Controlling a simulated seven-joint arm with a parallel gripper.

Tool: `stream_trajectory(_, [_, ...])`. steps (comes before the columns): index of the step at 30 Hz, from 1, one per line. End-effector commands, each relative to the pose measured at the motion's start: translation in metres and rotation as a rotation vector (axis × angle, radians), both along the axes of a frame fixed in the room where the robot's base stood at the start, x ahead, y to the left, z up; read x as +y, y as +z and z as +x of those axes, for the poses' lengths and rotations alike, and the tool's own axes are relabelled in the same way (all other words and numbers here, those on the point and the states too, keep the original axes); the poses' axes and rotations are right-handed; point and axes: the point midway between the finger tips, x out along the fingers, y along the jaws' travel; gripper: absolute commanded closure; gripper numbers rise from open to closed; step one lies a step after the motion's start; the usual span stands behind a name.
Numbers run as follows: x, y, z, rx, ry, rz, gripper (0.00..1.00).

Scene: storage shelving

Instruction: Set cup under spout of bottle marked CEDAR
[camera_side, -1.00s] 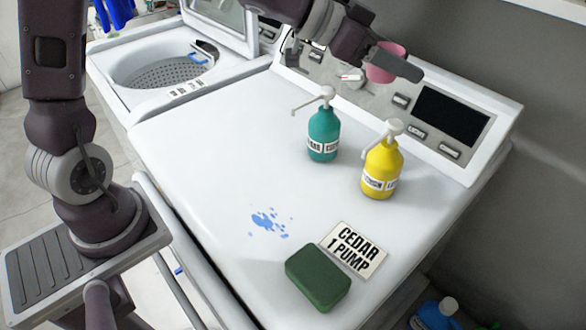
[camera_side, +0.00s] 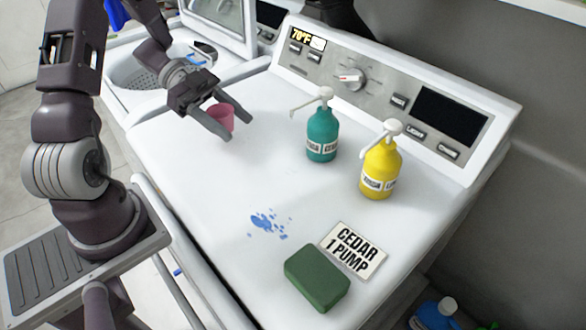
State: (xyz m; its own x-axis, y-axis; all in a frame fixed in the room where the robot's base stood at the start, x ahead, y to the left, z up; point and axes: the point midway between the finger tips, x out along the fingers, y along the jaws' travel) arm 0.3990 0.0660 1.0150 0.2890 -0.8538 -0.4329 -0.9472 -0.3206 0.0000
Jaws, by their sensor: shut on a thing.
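My gripper (camera_side: 233,128) is shut on a pink cup (camera_side: 221,117), with a finger on each side of it. The cup is at or just above the white machine top (camera_side: 180,165), left of the teal bottle; I cannot tell if it touches. The teal pump bottle (camera_side: 322,135) stands upright with its long spout pointing left, toward the cup but apart from it. Its small label wraps around and appears to read CEDAR, only partly legible. The yellow pump bottle (camera_side: 379,172) stands right of it, spout pointing to the lower left; its label is hard to read.
A card (camera_side: 354,250) reading "CEDAR 1 PUMP" lies near the front right, beside a green sponge (camera_side: 317,278). A blue spill (camera_side: 267,222) marks the middle front. The control panel (camera_side: 390,95) rises behind the bottles. The top between cup and teal bottle is clear.

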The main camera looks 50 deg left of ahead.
Motion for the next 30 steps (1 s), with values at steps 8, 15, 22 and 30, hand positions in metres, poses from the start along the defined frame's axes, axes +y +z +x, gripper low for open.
stream_trajectory(8, [-0.077, 0.000, 0.022, -0.001, -0.015, 0.000, 0.86])
stream_trajectory(15, [-0.140, 0.000, 0.043, 0.001, -0.012, 0.000, 0.86])
stream_trajectory(22, [-0.167, -0.001, 0.053, 0.000, -0.007, 0.001, 0.86])
stream_trajectory(30, [-0.168, -0.036, 0.054, 0.001, -0.004, 0.002, 0.86])
